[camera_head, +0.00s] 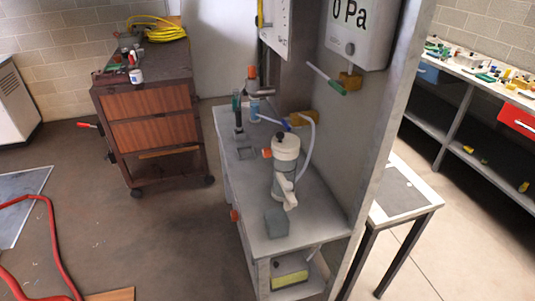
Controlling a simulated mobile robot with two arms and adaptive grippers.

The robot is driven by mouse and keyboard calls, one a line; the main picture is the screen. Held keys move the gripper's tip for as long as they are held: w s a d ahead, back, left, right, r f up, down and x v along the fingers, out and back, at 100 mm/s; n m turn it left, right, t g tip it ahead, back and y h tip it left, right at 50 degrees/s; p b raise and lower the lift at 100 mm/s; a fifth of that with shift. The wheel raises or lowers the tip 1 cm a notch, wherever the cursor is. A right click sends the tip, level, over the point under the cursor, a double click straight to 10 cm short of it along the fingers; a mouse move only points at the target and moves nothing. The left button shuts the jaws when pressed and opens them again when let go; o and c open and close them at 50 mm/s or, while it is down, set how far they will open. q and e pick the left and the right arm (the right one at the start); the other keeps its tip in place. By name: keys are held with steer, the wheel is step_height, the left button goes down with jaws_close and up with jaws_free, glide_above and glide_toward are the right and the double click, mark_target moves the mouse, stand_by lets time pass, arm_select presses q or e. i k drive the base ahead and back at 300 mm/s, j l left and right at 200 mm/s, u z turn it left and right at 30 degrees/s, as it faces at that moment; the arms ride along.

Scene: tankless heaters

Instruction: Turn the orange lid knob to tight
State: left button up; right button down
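A white and grey canister (285,165) stands upright on the grey bench (315,205), with a dark knob on its white lid. A small orange knob (267,153) shows at its left side, close under the lid. Another orange piece (252,72) tops an upright fitting with a blue part further back. A third orange knob (234,215) is on the bench's left front face. I cannot tell which one is the lid knob, nor how tight any is. Neither gripper shows in this view.
A grey-green block (277,222) lies at the bench's near end. A pale hose (309,145) curves behind the canister. A brown cart (150,115) stands left; a red hose (54,240) lies on the floor. Open floor lies left of the bench.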

mark_target(266, 152)
steer(key=i+j+z, duration=0.15)
steer(key=z, duration=0.35)
steer(key=i+j+z, duration=0.1)
steer(key=j+z, duration=0.2)
steer(key=z, duration=0.2)
steer(key=j+z, duration=0.25)
steer(key=z, duration=0.2)
steer(key=j+z, duration=0.25)
steer(key=j, duration=0.7)
steer(key=j+z, duration=0.2)
steer(key=j, duration=0.75)
steer(key=j+z, duration=0.25)
steer(key=j, duration=0.65)
steer(key=k, duration=0.05)
